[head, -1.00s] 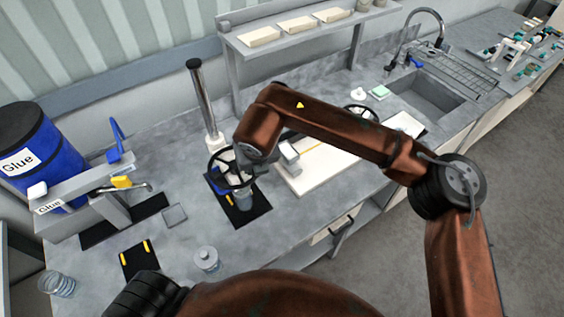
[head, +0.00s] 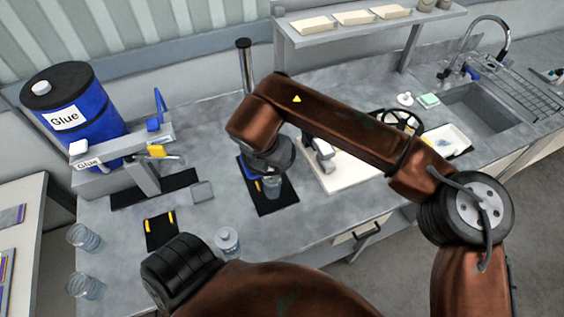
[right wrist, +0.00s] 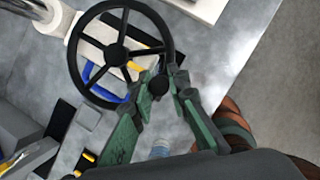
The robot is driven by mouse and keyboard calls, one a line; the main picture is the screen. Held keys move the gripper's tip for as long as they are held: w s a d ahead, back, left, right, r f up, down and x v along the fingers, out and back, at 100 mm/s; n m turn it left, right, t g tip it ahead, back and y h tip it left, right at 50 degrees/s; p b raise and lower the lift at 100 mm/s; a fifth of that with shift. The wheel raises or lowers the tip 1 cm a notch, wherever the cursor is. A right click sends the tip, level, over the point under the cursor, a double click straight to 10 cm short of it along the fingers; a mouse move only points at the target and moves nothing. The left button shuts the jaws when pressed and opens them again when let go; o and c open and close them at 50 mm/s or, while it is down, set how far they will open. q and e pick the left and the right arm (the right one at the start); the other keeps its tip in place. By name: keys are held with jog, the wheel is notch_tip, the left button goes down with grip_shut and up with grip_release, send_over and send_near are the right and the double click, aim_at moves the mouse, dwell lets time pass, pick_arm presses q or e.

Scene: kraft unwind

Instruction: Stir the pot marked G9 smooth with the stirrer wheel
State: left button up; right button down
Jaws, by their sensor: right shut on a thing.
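The stirrer wheel (right wrist: 78,51), a black ring with spokes, fills the upper part of the right wrist view. My right gripper (right wrist: 160,80), with green fingers, is shut on the wheel at its near rim. In the head view my right arm reaches over the station and the gripper (head: 268,160) hides most of the wheel. I cannot read a G9 mark, and the pot's contents are hidden. My left gripper is not in view.
A blue Glue drum (head: 85,105) and dispenser stand at left. Another black wheel (head: 400,120) is at right, before the sink (head: 490,108). A shelf (head: 350,30) stands behind.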

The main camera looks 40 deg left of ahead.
dwell(0.3)
jog(key=c, duration=1.8)
grip_release()
jog(key=shift+a, duration=0.1)
jog(key=shift+c, duration=0.2)
jog(key=shift+r, duration=0.1)
jog(key=v, duration=1.2)
